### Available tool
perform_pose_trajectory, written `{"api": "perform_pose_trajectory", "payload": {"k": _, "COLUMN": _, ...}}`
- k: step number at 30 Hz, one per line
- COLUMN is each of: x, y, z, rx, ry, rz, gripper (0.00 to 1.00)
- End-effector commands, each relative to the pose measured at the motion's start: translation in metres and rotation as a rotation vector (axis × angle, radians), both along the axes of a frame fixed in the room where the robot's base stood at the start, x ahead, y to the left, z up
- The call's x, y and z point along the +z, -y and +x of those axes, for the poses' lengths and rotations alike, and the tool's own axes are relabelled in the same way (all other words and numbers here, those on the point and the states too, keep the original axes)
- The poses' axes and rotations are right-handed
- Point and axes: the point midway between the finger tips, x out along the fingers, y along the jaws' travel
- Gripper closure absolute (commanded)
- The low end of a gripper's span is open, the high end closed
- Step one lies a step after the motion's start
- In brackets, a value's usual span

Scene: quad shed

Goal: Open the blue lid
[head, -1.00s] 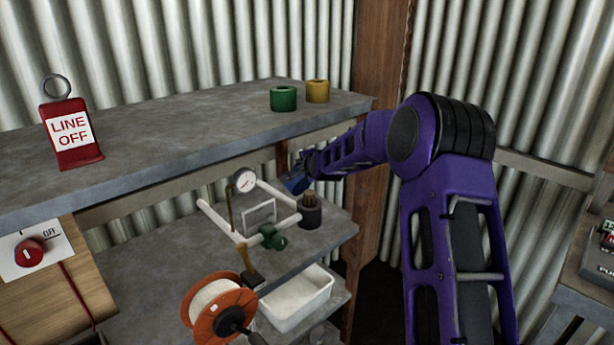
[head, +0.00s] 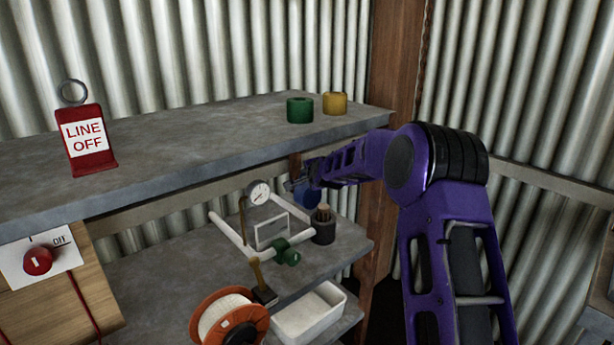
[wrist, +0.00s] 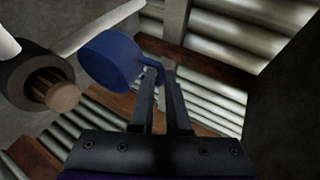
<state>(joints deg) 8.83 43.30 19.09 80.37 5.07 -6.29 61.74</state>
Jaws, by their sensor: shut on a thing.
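The blue lid (wrist: 108,60) is a round blue cap with a bent blue tab on its side, large in the wrist view. My gripper (wrist: 163,75) is shut on that tab, with the cap to the left of the fingers. In the head view the blue lid (head: 307,196) shows small below my gripper (head: 300,178), partly hidden by it. The lid is at the pipe assembly's back right end, just behind and above a dark cylinder (head: 323,232). I cannot tell whether the lid touches the pipe.
The white pipe frame (head: 232,236) carries a gauge (head: 258,192) and a green fitting (head: 287,254). An orange spool (head: 205,310) and a white tray (head: 308,315) are lower, in front.

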Motion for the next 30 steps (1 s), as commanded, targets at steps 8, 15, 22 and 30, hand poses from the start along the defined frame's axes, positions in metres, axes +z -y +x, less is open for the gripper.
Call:
{"api": "perform_pose_trajectory", "payload": {"k": 8, "x": 0.015, "y": -0.011, "z": 0.002, "rx": 0.011, "ry": 0.025, "rz": 0.008, "gripper": 0.61}}
{"api": "perform_pose_trajectory", "payload": {"k": 15, "x": 0.011, "y": -0.012, "z": 0.001, "rx": 0.013, "ry": 0.017, "rz": 0.008, "gripper": 0.58}}
{"api": "perform_pose_trajectory", "payload": {"k": 22, "x": 0.008, "y": -0.012, "z": 0.000, "rx": 0.014, "ry": 0.011, "rz": 0.008, "gripper": 0.58}}
{"api": "perform_pose_trajectory", "payload": {"k": 30, "x": 0.006, "y": -0.012, "z": -0.001, "rx": 0.015, "ry": 0.006, "rz": 0.007, "gripper": 0.58}}
